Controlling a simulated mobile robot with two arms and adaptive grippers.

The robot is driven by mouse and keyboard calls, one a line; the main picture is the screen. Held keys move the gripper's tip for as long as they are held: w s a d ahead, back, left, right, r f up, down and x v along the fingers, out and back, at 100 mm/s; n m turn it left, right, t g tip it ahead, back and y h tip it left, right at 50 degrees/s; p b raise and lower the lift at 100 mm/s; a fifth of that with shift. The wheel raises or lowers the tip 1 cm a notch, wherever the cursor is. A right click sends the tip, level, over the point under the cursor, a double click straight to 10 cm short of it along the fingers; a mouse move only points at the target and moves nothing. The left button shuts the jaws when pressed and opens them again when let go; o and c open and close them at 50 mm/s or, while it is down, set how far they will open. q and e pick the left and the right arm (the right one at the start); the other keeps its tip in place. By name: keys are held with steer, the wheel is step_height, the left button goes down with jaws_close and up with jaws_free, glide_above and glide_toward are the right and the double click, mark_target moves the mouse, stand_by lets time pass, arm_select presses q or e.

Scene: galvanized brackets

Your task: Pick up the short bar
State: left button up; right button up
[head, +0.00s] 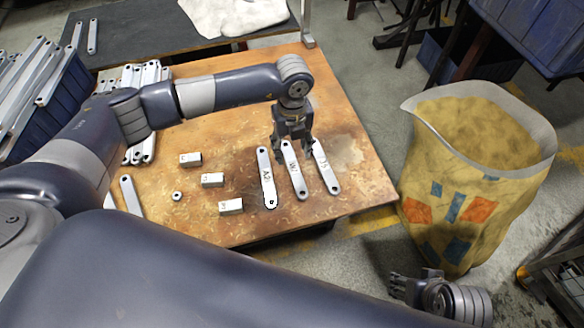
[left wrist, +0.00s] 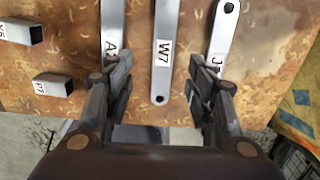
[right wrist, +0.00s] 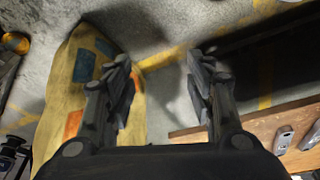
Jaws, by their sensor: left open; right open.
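Three flat grey bars with end holes lie side by side on the brown table: the A-labelled bar (head: 267,180), the W7 bar (head: 297,181) and the J-labelled bar (head: 328,172). Their lengths look close in the head view; I cannot tell which is the short bar. My left gripper (head: 292,146) is open and points down above the bars' far ends. In the left wrist view, the W7 bar (left wrist: 166,50) lies between its fingers, ungripped. The left finger covers part of the A-labelled bar (left wrist: 112,20). My right gripper (head: 399,284) is open, empty, off the table.
Several short square tubes (head: 212,180) and a nut (head: 177,195) lie left of the bars. Piled bars (head: 147,150) lie at the table's left, beside a blue crate (head: 68,100). A yellow sack (head: 470,190) stands right of the table.

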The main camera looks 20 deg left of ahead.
mark_target(294, 168)
arm_select(q)
steer(key=shift+d+f+b, duration=0.1)
steer(key=shift+f+b, duration=0.25)
steer(key=shift+f, duration=1.55)
step_height(294, 168, down, 4)
steer(key=shift+w+d+f+b, duration=0.1)
steer(key=shift+w+f+b, duration=0.1)
steer(key=shift+b, duration=0.35)
jaws_close()
arm_select(e)
steer(key=shift+v, duration=1.15)
